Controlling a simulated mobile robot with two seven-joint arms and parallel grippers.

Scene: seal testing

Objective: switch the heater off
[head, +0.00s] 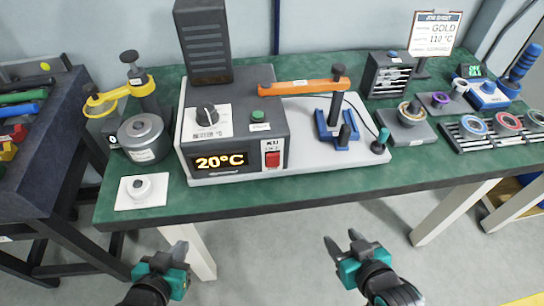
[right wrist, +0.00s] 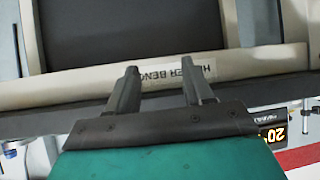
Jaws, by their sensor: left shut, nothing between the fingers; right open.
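The heater (head: 235,130) is a dark unit on a pale base on the green bench. Its display (head: 219,161) reads 20°C in lit orange digits. A red rocker switch (head: 272,159) is on its front, right of the display; I cannot tell its position. A black knob (head: 207,115) and a green button (head: 259,115) are on top. My left gripper (head: 179,250) is shut and empty, below the bench's front edge. My right gripper (head: 340,238) is open and empty, also short of the bench; its spread fingers show in the right wrist view (right wrist: 158,82). Neither touches the heater.
An orange lever (head: 301,87) and blue fixture (head: 336,124) stand right of the heater. A metal pot (head: 142,138) and white pad (head: 128,203) are left. Coloured rings (head: 507,122) lie at right.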

